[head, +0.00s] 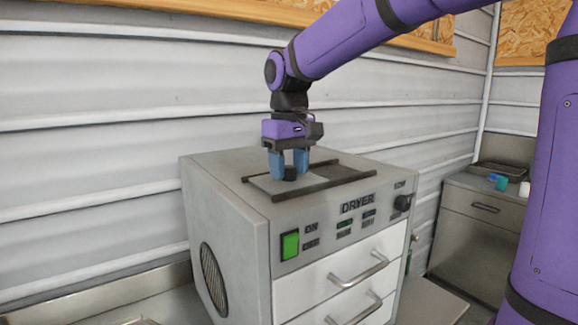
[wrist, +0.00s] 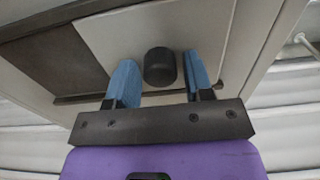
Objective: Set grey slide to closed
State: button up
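The grey slide (head: 268,184) is a flat plate between two dark rails on top of the dryer (head: 232,185). It lies at the left end of the rails in the head view, with a darker area (head: 336,173) uncovered to its right. A round black knob (head: 290,174) stands on the slide. My gripper (head: 289,170) points down over it, with one blue finger on each side. In the wrist view the knob (wrist: 160,67) stands between the open fingers, with a visible gap on both sides. The slide (wrist: 115,45) also shows there.
A corrugated wall (head: 90,110) stands behind. A grey cabinet (head: 478,215) with small blue and white items stands at the right.

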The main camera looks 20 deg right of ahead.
grip_shut()
jog(key=w+d, duration=0.1)
jog(key=d, duration=0.7)
jog(key=w+d, duration=0.1)
jog(key=d, duration=0.3)
jog(key=shift+w+d, duration=0.3)
jog(key=shift+o, duration=1.5)
grip_release()
jog(key=shift+d, duration=0.2)
jog(key=shift+a, duration=0.1)
notch_tip(320, 180, up, 11)
jog(key=shift+f, duration=0.1)
